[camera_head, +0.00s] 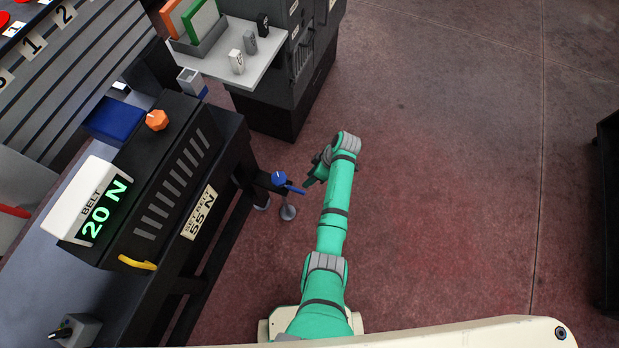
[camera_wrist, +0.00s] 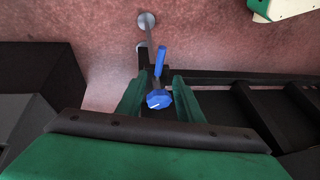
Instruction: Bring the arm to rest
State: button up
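My green arm reaches forward from my base, with my gripper (camera_head: 310,182) low and to the right of a blue knob with a lever (camera_head: 280,178). In the wrist view my gripper (camera_wrist: 161,78) has its two green fingers apart. The blue knob (camera_wrist: 158,99) shows in the gap between them, with its blue lever pointing away. I see nothing held. The head view shows a gap between my gripper and the knob's body; whether a fingertip touches the lever is hard to tell.
A black belt machine (camera_head: 172,170) reading "BELT 20 N" stands on the left, with a "SET BELT 55 N" plate (camera_head: 199,212). A light shelf (camera_head: 215,62) with small blocks is at the top, on a dark cabinet (camera_head: 290,90). Open floor (camera_head: 450,170) lies right of my arm.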

jog(key=shift+s+f, duration=0.1)
dwell(0.3)
jog(key=s+a+f+m+t+h, duration=0.2)
jog(key=s+a+f+m+t, duration=0.15)
jog(key=s+f, duration=0.35)
jog(key=s+r+m+t+h, duration=0.2)
jog(key=s+r+m+t, duration=0.25)
jog(key=s, duration=0.85)
jog(key=s+r+m+t, duration=0.1)
jog(key=s+r, duration=0.3)
jog(key=r, duration=0.7)
jog(key=s+r+m+t, duration=0.2)
jog(key=s+r+t, duration=0.2)
jog(key=r, duration=0.7)
jog(key=s+r+m+t+h, duration=0.1)
jog(key=s+r, duration=0.5)
jog(key=r, duration=0.6)
jog(key=shift+a+t, duration=0.25)
jog(key=shift+t, duration=0.45)
